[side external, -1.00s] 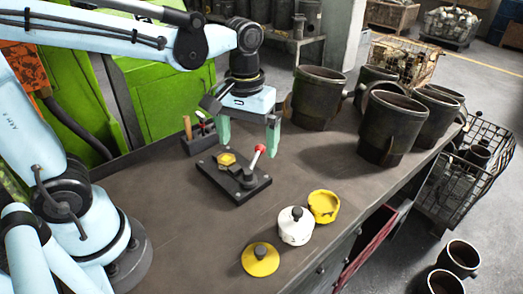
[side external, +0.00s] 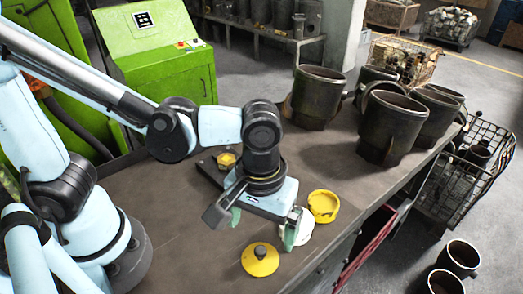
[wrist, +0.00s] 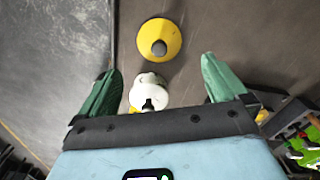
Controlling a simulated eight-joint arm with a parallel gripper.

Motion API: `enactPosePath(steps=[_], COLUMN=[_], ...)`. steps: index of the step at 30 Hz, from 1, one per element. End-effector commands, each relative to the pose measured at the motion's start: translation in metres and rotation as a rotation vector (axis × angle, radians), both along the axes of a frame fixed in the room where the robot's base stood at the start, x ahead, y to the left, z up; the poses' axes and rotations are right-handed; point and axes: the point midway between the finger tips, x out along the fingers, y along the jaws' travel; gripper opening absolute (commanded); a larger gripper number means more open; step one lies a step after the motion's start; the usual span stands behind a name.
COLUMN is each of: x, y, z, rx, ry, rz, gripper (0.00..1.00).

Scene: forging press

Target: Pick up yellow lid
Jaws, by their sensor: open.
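The yellow lid (side external: 260,262), a round disc with a dark knob, lies on the table near its front edge. In the wrist view the lid (wrist: 165,29) is beyond my fingertips, about centred between them. My gripper (side external: 263,229) points down above the table, open and empty, and it also shows in the wrist view (wrist: 160,68). A white pot (wrist: 148,92) with a dark knob stands between the fingers in the wrist view. In the side view one finger and the gripper body hide most of the white pot (side external: 306,229).
A yellow cup-shaped piece (side external: 323,207) stands behind the white pot. A small block with a yellow hexagonal piece (side external: 226,160) is partly hidden behind my gripper. Large dark metal cups (side external: 390,125) stand at the back right. Bare table (side external: 185,225) lies left of the lid.

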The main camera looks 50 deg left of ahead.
Motion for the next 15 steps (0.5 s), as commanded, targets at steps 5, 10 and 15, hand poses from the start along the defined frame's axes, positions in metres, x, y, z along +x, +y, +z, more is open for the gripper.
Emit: enactPosePath(steps=[5,10,15], x=[0.001,0.000,-0.001], y=[0.000,0.000,-0.001], z=[-0.017,-0.023,-0.032], rx=[0.000,0.000,0.000], ry=[0.000,0.000,0.000], rz=[0.000,0.000,-0.001], gripper=[1.00,1.00,1.00])
